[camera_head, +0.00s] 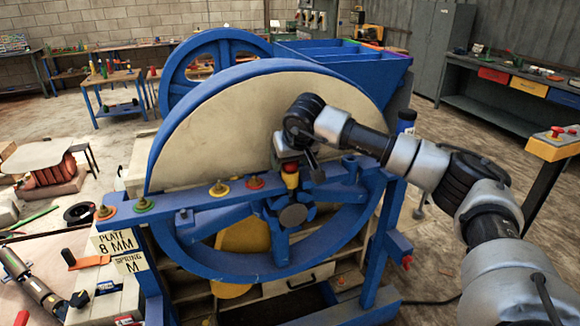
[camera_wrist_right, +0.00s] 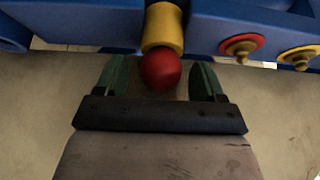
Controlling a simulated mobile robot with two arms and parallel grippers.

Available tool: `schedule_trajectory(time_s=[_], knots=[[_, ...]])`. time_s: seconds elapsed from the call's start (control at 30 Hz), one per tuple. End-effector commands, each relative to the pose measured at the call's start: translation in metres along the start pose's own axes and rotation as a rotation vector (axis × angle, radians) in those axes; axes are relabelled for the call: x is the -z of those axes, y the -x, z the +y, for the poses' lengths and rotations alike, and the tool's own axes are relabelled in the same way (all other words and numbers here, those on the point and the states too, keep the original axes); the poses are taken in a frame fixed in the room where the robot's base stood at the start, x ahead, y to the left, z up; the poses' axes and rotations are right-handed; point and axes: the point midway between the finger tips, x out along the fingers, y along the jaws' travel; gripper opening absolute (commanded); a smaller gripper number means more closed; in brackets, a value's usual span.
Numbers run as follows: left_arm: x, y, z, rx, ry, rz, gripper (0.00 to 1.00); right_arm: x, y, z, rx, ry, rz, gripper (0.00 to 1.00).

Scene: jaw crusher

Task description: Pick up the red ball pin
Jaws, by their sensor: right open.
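The red ball pin (camera_head: 291,168) stands upright in the blue crossbar of the large blue wheel machine, its red ball on top of a yellow collar. In the right wrist view the red ball (camera_wrist_right: 160,69) sits between the two dark green fingers, with a gap on each side. My right gripper (camera_wrist_right: 160,80) is open around the ball and holds nothing. In the head view this gripper (camera_head: 298,160) is just above the pin, partly hidden by its own wrist. My left gripper is not in view.
The blue crossbar (camera_head: 200,203) carries several red, yellow and green knobs. The large wheel with its cream face (camera_head: 215,130) stands close behind my right gripper. A yellow-topped stand with a red button (camera_head: 557,133) is at the right. Workbenches line the walls.

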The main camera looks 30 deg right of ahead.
Motion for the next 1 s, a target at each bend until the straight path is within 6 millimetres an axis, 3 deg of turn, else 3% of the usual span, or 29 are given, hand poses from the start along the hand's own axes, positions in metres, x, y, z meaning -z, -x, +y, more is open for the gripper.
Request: schedule_trajectory(time_s=[0.13, 0.5, 0.83, 1.0], knots=[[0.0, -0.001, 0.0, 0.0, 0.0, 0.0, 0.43, 0.0, 0.0, 0.0, 0.0, 0.0, 0.0, 0.7], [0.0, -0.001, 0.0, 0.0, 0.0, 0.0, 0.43, 0.0, 0.0, 0.0, 0.0, 0.0, 0.0, 0.13], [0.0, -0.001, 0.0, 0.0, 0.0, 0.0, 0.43, 0.002, 0.003, 0.0, 0.001, -0.001, 0.002, 0.12], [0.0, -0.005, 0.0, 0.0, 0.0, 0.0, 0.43, 0.009, 0.015, -0.001, 0.002, -0.001, 0.004, 0.12]])
